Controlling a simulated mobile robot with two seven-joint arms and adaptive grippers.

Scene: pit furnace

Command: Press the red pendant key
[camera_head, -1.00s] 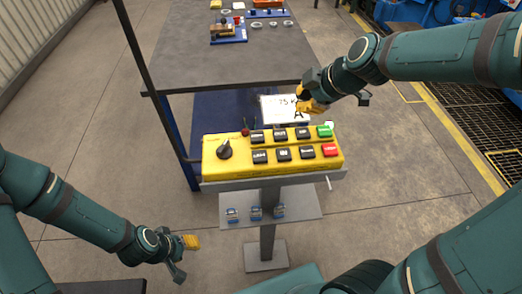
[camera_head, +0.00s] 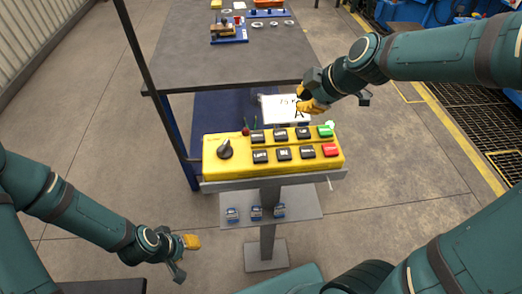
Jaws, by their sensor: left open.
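The yellow pendant box (camera_head: 215,170) lies on a grey stand in the middle of the view. Its red key (camera_head: 330,150) is at the right end of the near row, just below the green key (camera_head: 325,131). Several black keys and a black rotary knob (camera_head: 225,149) fill the rest of the face. My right gripper (camera_head: 310,106) is above and behind the box's right part, apart from the keys; its fingers are partly hidden and I cannot tell their opening. My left gripper (camera_head: 187,256) is open and empty at the lower left, away from the box.
A small red-topped lever (camera_head: 245,131) stands at the box's back edge. A lower shelf (camera_head: 300,210) holds several small blue items. A grey table (camera_head: 190,60) with parts stands behind, with a white sign (camera_head: 280,107) below its front edge. Floor at left is clear.

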